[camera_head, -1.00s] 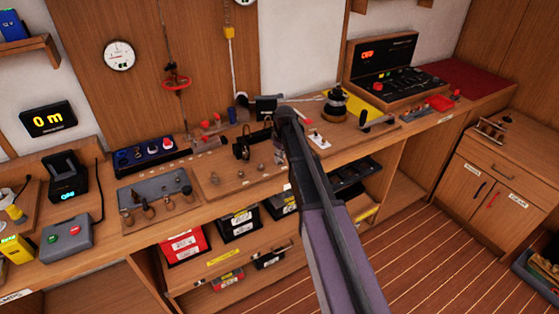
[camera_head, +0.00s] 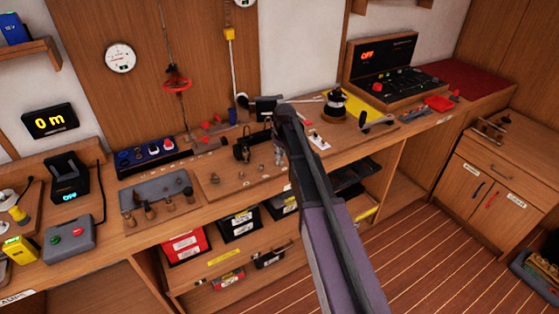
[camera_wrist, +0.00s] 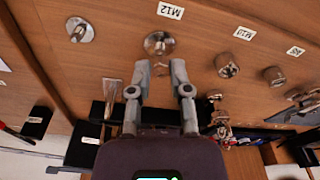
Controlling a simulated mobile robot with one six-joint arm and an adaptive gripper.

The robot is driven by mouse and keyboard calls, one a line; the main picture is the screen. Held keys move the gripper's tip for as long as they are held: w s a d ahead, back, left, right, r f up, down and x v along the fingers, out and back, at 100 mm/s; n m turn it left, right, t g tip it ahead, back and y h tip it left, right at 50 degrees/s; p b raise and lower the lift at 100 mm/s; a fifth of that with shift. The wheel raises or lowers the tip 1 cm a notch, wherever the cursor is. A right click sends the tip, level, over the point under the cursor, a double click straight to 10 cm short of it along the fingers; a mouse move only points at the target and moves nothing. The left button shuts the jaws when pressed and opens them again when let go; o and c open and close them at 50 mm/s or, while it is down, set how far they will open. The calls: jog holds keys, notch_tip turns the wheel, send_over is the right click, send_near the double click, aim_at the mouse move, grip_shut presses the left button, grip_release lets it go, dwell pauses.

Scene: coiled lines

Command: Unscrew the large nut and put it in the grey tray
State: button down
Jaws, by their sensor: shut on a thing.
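The large nut (camera_wrist: 159,44) is a round metal piece by the M12 label in the wrist view, on the wooden board. My gripper (camera_wrist: 160,66) has its two fingers at the near side of this nut and is shut on it; the exact contact is hard to see. The nut appears to be still at the board. In the head view my arm covers most of the gripper and the nut.
Other metal fittings (camera_wrist: 80,30) (camera_wrist: 228,66) stand on the board on either side. A dark spool (camera_head: 336,103) is at the right. Red and black bins (camera_head: 185,245) sit below the bench.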

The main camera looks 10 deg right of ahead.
jog(key=shift+r+p, duration=1.45)
jog(key=shift+r, duration=0.15)
